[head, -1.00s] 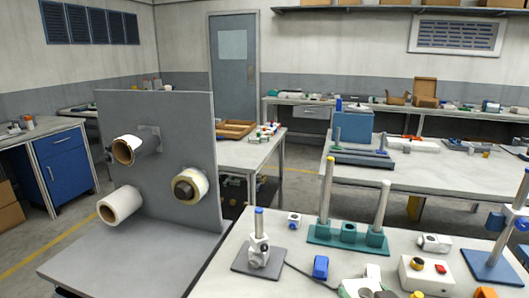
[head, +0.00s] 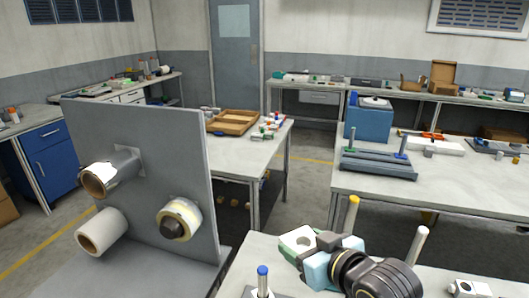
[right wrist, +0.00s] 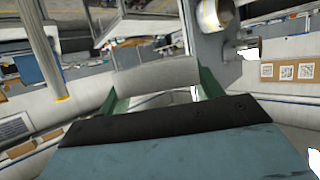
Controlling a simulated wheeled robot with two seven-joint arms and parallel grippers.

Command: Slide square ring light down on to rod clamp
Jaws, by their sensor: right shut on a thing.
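The square ring light (head: 297,241) is a pale block with a round hole in its face. My right gripper (head: 318,246) is shut on it and holds it up over the bench, right of and above a blue-tipped rod (head: 262,282) in the head view. They look apart. Only the rod's upper part shows; the clamp lower on it is below the picture. In the right wrist view the green fingers of my right gripper (right wrist: 160,85) close on a grey part of the ring light (right wrist: 158,76). My left gripper is not in view.
A yellow-tipped rod (head: 350,214) stands close behind my right gripper, and a pale rod (head: 417,245) stands to its right. A grey upright panel (head: 150,130) with rolls on pegs is at the left. Bare bench top (head: 238,265) shows left of the gripper.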

